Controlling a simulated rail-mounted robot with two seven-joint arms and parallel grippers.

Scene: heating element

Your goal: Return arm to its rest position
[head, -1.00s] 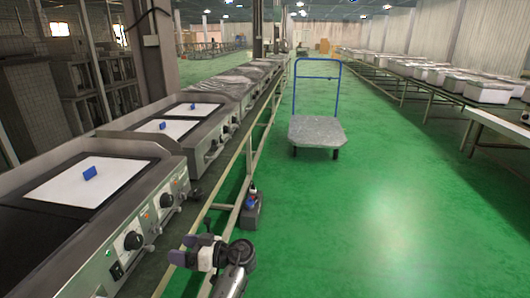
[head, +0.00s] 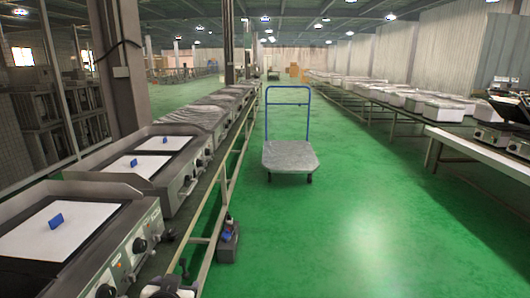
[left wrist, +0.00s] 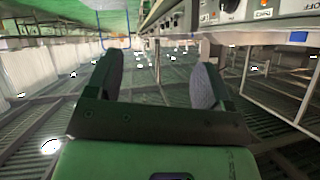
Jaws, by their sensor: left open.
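My left gripper (left wrist: 155,78) is open in the left wrist view. Its two padded fingers stand apart with nothing between them. In the head view only a small part of my arm shows at the bottom edge, left of centre, in front of the row of griddles and above the floor; the rest is cut off. The nearest griddle (head: 118,245) has a white sheet (head: 62,229) on its top with a small blue block (head: 56,221) on it. My right gripper does not show.
A blue-handled cart (head: 290,157) stands on the open green floor (head: 340,235). A long table (head: 475,147) with several boxes lines the right.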

